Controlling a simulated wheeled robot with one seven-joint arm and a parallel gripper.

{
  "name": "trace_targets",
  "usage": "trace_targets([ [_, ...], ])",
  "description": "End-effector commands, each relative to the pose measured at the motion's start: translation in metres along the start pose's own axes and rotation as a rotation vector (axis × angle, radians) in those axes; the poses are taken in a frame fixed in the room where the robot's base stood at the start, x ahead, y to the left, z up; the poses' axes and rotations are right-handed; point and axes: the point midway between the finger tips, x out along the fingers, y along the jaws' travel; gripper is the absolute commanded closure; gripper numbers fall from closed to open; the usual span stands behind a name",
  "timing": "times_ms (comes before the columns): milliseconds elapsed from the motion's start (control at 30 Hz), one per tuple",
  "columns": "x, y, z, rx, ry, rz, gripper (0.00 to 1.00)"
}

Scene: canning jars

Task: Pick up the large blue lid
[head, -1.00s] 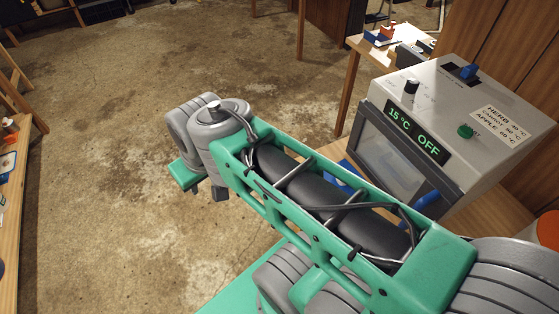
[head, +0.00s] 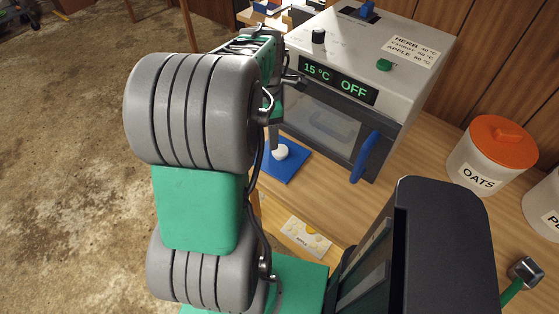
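A flat blue square piece (head: 284,168) with a white round knob-like thing on top lies on the wooden counter, in front of the grey appliance. It looks like the large blue lid, but its left part is hidden behind my arm. My gripper (head: 274,136) shows only in part, as a green piece and a grey finger pointing down beside the white knob. My arm hides the rest, so I cannot tell its opening or whether it touches the blue piece.
The grey appliance (head: 345,65), reading 15 °C and OFF, has a closed windowed door with a blue handle (head: 365,157). An OATS canister (head: 490,155) with an orange lid stands right. An APPLE card (head: 306,237) lies nearer. Bare counter (head: 415,150) shows between appliance and canister.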

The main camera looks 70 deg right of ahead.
Motion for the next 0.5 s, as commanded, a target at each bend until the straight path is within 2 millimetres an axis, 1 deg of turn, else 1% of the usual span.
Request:
trace_targets([
  [33,0.006,-0.003,0.014,-0.007,0.003,-0.007,0.3],
  [100,0.013,-0.006,0.022,-0.021,0.006,-0.012,0.3],
  [367,0.047,-0.01,0.027,-0.023,0.006,-0.014,0.3],
  [500,0.073,-0.012,0.029,-0.024,0.006,-0.013,0.3],
])
